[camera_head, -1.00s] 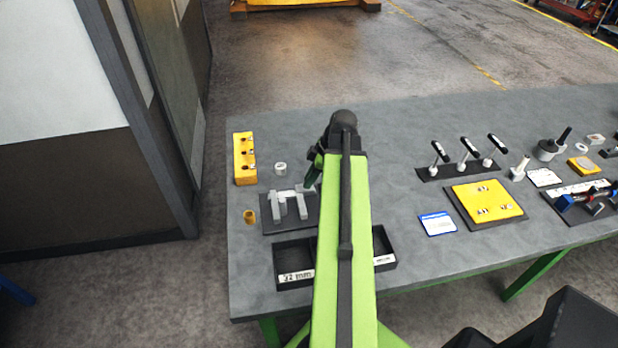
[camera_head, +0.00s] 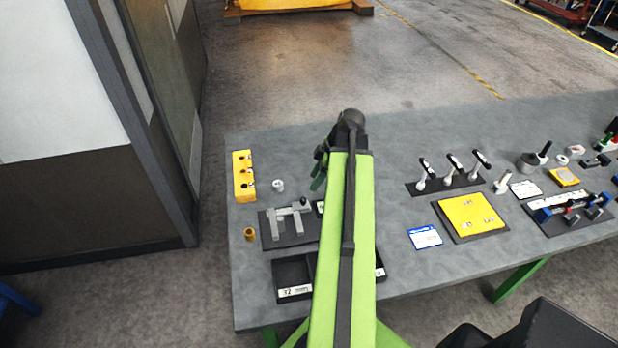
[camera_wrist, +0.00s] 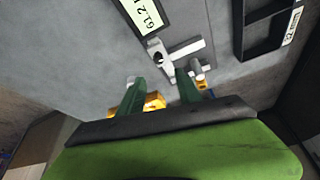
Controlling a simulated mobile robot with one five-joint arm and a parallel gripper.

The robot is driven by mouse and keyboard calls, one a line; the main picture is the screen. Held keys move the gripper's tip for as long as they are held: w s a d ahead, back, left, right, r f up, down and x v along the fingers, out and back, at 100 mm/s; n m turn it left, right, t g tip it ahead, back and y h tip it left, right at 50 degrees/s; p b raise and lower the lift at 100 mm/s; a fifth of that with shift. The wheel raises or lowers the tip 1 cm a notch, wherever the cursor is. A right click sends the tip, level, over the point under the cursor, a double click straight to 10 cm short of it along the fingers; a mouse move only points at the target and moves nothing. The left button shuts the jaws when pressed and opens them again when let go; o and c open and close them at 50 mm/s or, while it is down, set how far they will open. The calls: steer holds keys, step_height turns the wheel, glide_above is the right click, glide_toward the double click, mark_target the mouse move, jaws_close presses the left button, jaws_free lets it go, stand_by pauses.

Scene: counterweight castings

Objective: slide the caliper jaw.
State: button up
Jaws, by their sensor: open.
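The caliper (camera_head: 290,217) is light grey and lies on a dark mat at the left of the bench, its jaws pointing toward the bench's front. In the wrist view the caliper (camera_wrist: 182,52) lies ahead of my fingertips, and a readout panel (camera_wrist: 151,14) reading about 61.2 is beside it. My gripper (camera_wrist: 162,82) is open, with its two green fingers apart and nothing visibly held. In the head view my gripper (camera_head: 319,170) is just behind and right of the caliper. My arm hides part of the mat's right side.
A yellow block (camera_head: 243,177), a white ring (camera_head: 278,185) and a brass cup (camera_head: 249,234) surround the caliper. A black tray (camera_head: 294,292) labelled 32 is in front. Levers, a yellow plate (camera_head: 468,214) and a blue card (camera_head: 425,237) stand right. The bench's back middle is clear.

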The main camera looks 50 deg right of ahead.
steer(key=p+v, duration=0.4)
steer(key=v, duration=0.3)
steer(key=shift+f, duration=0.15)
steer(key=w+a+f+n+g+y+b, duration=0.1)
steer(key=w+a+f+n+b, duration=0.25)
steer(key=w+a, duration=0.5)
steer(key=w+a+f+n+g+b, duration=0.15)
steer(key=w+a+f+b, duration=0.3)
steer(key=a, duration=0.75)
steer(key=w+a+f+m+h+b, duration=0.1)
steer(key=a+f+m+h+b, duration=0.1)
steer(key=a+m, duration=0.4)
steer(key=w+a+f+m+g+h+b, duration=0.1)
steer(key=a+f+m+b, duration=0.3)
steer(key=a, duration=1.2)
step_height(320, 180, down, 2)
steer(key=m, duration=0.2)
steer(key=shift+m+h, duration=0.4)
